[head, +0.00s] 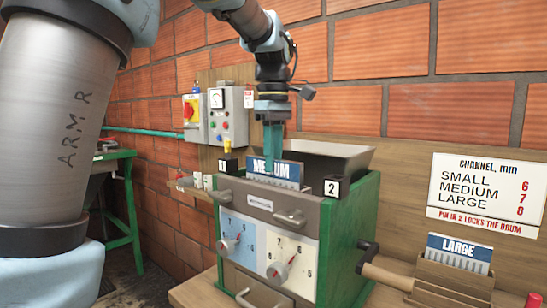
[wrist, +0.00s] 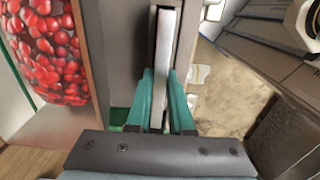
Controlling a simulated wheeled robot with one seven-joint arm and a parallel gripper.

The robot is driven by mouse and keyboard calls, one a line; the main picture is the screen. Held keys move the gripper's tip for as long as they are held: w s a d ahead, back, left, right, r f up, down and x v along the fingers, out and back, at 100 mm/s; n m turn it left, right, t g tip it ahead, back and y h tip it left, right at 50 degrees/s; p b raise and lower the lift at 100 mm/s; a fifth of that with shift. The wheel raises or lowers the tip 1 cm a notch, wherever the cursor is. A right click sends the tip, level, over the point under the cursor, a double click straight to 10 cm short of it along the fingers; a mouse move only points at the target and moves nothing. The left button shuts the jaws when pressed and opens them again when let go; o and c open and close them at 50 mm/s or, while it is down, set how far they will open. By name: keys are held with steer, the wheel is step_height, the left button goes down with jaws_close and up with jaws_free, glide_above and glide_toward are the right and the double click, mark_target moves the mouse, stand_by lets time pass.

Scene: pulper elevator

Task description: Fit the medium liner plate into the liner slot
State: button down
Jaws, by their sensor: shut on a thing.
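The medium liner plate (head: 275,170), with a blue MEDIUM label over grey ribs, stands upright at the top of the green and grey pulper (head: 262,205). My gripper (head: 272,150) is shut on its top edge with teal fingers. In the wrist view the plate (wrist: 166,60) shows as a pale narrow strip between my fingers (wrist: 160,105), lined up along the dark liner slot (wrist: 150,40). The plate's lower edge is hidden behind the pulper's front top, so I cannot tell how deep it sits.
Blocks marked 1 (head: 228,165) and 2 (head: 336,187) flank the plate. A grey hopper (head: 325,160) is behind. Red cherries (wrist: 45,50) are left in the wrist view. The large plate (head: 459,252) stands in a wooden rack at right, under a channel sign (head: 487,193).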

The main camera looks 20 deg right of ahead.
steer(key=c, duration=0.8)
jaws_free()
steer(key=shift+f, duration=0.1)
step_height(320, 180, up, 12)
stand_by(0.3)
